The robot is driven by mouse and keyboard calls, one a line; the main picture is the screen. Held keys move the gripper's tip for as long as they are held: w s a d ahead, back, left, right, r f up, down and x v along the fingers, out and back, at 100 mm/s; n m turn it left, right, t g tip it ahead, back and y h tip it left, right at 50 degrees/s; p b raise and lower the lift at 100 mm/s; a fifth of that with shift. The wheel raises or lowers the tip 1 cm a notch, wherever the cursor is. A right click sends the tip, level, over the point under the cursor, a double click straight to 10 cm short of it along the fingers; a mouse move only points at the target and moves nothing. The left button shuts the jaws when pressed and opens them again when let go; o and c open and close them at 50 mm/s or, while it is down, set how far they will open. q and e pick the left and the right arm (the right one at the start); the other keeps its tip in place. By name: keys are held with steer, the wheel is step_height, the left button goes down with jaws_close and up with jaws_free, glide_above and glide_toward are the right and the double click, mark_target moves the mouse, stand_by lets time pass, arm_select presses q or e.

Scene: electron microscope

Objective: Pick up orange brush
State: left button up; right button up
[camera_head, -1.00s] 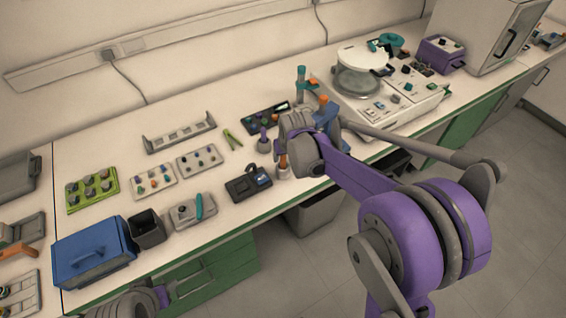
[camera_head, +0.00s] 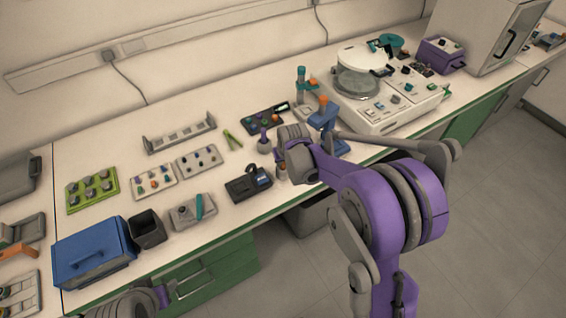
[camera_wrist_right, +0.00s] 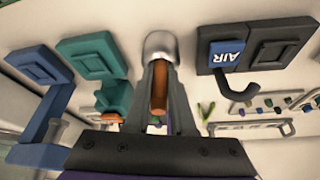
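The orange brush (camera_wrist_right: 159,88) shows in the right wrist view as a brown-orange handle between the two fingers of my right gripper (camera_wrist_right: 162,75). The fingers lie close along both sides of the handle and appear shut on it. A pale, silvery rounded part (camera_wrist_right: 160,46) sits at the handle's far end. In the head view, my right gripper (camera_head: 290,160) is low over the bench's front edge, by a small pale holder (camera_head: 281,173); the brush is mostly hidden there. My left gripper (camera_head: 160,296) is at the bottom left, in front of the bench, its fingers unclear.
A dark device with a blue "AIR" label (camera_wrist_right: 228,54) stands close to the right gripper; a blue stand (camera_wrist_right: 40,125) and teal stand (camera_wrist_right: 92,55) are on its other side. A blue box (camera_head: 93,258) and dark square bin (camera_head: 147,230) are farther left.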

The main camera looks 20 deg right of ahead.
jaws_close()
step_height(320, 180, up, 10)
steer(key=shift+p, duration=0.3)
steer(key=shift+r+p, duration=0.3)
steer(key=shift+r, duration=0.35)
arm_select(q)
steer(key=r, duration=0.1)
steer(key=w+r+p, duration=0.1)
steer(key=r, duration=0.1)
steer(key=w+r+p, duration=0.1)
steer(key=r, duration=0.1)
arm_select(e)
step_height(320, 180, up, 5)
steer(key=shift+f, duration=0.15)
arm_select(q)
steer(key=shift+s, duration=0.1)
arm_select(e)
steer(key=shift+f, duration=0.1)
